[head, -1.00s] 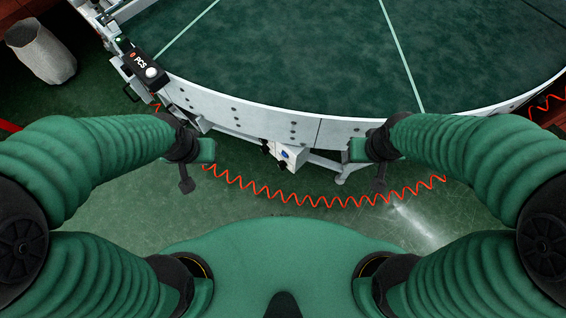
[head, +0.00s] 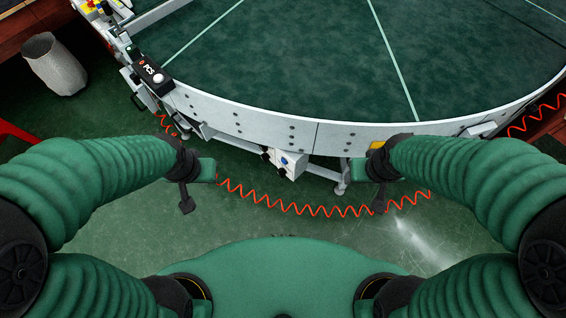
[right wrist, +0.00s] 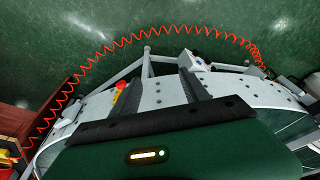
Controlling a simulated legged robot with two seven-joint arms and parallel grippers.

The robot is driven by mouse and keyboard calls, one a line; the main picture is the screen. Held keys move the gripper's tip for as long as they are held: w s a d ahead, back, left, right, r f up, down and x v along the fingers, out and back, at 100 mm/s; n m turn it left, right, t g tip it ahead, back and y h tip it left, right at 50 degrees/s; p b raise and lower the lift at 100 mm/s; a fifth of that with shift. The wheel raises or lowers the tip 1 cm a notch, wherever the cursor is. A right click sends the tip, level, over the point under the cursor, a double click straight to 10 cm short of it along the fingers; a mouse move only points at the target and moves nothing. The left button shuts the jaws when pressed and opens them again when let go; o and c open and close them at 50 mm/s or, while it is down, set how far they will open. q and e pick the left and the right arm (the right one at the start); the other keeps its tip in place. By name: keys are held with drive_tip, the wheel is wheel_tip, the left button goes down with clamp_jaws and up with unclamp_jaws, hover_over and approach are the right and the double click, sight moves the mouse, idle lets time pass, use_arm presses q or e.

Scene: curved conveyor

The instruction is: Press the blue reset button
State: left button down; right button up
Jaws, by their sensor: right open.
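The blue reset button (head: 284,161) is a small blue spot on a white box (head: 293,165) under the conveyor's outer rim. The box also shows in the right wrist view (right wrist: 197,60), top centre. My left gripper (head: 196,186) hangs left of the box, apart from it; its jaw state is unclear. My right gripper (head: 371,186) is right of the box and also apart from it. In the right wrist view its two dark fingers (right wrist: 162,88) are spread, with nothing held between them.
The curved conveyor (head: 240,122) with a dark green belt fills the top. A black PCS box (head: 149,77) sits on its left rim. A coiled orange hose (head: 300,209) loops across the open green floor. A grey bin (head: 54,66) stands far left. A red-and-yellow emergency stop (right wrist: 119,94) is near my right gripper.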

drive_tip(key=shift+w+f, duration=0.1)
drive_tip(key=shift+w, duration=0.15)
drive_tip(key=c, duration=0.5)
drive_tip(key=shift+s+a, duration=0.2)
drive_tip(key=shift+a, duration=0.05)
clamp_jaws()
drive_tip(key=shift+d, duration=0.1)
idle(0.3)
